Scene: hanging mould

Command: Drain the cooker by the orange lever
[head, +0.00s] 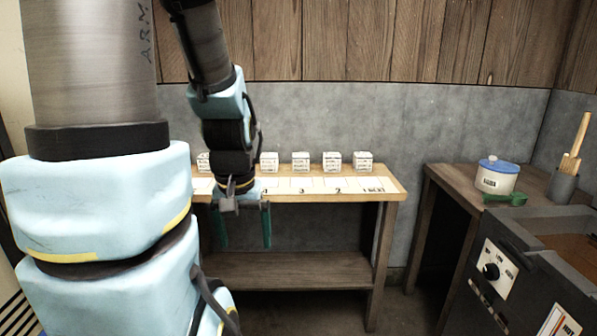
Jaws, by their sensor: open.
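A dark grey cooker (540,262) stands at the lower right, cut off by the picture's edge. Its front has a white panel with a black knob (491,271) and a label reading HOT (562,325). A brown surface (577,246) shows inside its open top. I see no orange lever; the cooker's lower part is out of view. My gripper (244,228) points down in front of the wooden bench at the centre left, far from the cooker. Its two green fingers are apart, with nothing between them.
The wooden bench (388,184) carries a numbered strip (322,184) and several white blocks (301,161). A darker side table (450,177) holds a blue-lidded white pot (497,177), a green scoop (506,199) and a grey holder (563,186) with wooden tools. Floor shows between bench and side table.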

